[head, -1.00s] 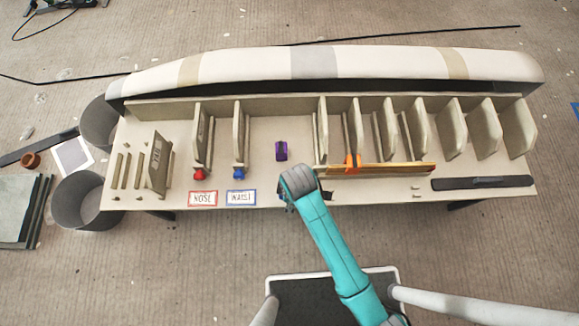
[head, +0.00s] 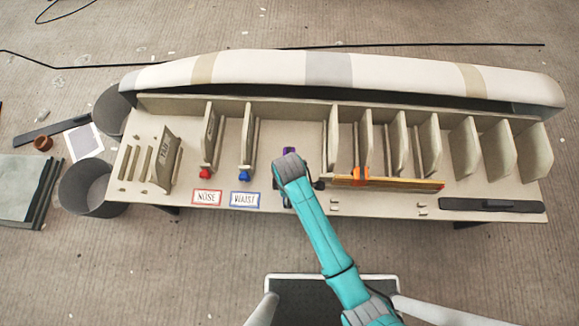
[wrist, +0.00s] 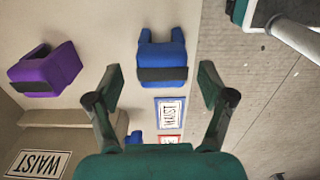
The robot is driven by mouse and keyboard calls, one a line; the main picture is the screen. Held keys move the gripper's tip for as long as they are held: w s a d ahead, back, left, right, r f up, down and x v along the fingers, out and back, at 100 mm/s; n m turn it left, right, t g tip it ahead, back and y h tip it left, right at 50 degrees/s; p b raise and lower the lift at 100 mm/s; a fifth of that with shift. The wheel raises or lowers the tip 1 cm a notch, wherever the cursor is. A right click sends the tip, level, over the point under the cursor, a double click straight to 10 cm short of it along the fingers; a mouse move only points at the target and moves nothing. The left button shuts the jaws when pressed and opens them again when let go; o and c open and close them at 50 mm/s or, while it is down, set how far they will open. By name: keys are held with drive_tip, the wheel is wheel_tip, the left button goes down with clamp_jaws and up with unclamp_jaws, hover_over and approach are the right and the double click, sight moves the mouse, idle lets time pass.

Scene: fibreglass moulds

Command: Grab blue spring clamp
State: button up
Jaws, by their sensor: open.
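A blue block-like clamp (wrist: 162,62) with a dark band lies on the bench top in the wrist view, ahead of my gripper (wrist: 158,85) and between the lines of its two fingers. The fingers are apart with nothing between them. My arm covers this clamp in the head view.
A purple clamp (wrist: 45,70) lies left of the blue one. A red piece (head: 206,171) stands at the nose panel. The bench's front edge is close.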

drive_tip(key=shift+s+d+f, duration=0.1)
drive_tip(key=shift+f, duration=1.85)
drive_tip(key=c, duration=1.3)
